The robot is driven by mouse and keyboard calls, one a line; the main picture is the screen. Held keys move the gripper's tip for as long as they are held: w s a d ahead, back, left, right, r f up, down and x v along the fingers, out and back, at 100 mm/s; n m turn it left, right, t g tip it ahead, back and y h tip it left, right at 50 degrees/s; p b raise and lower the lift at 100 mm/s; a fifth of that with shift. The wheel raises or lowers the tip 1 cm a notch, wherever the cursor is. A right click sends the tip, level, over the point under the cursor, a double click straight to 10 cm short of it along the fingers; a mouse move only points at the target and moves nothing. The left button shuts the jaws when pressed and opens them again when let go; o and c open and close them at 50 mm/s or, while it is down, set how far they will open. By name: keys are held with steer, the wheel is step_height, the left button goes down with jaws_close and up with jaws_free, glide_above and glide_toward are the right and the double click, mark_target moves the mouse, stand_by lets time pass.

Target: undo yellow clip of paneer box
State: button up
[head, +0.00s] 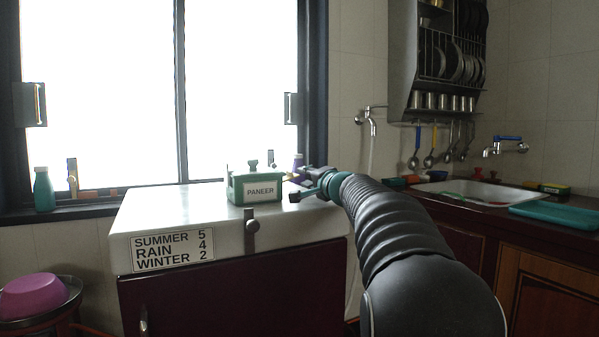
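The paneer box (240,188) is a small green box with a white PANEER label on its front and a knob on its top. It stands on the white top of a cabinet, below the window. No yellow clip can be made out on it; its right end is partly behind my gripper. My gripper (296,184) is just right of the box, pointing left at about its height. Its two fingers look spread apart with nothing between them. Whether a finger touches the box cannot be told.
The white cabinet top (170,208) is clear left of the box. A dark latch (252,228) hangs at its front edge. A purple bottle (298,163) stands behind my gripper. A teal bottle (44,190) is on the sill. A sink counter with a teal board (556,216) lies right.

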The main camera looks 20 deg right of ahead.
mark_target(298, 175)
steer(key=w+p, duration=0.1)
steer(key=w, duration=0.5)
steer(key=shift+p, duration=0.3)
jaws_close()
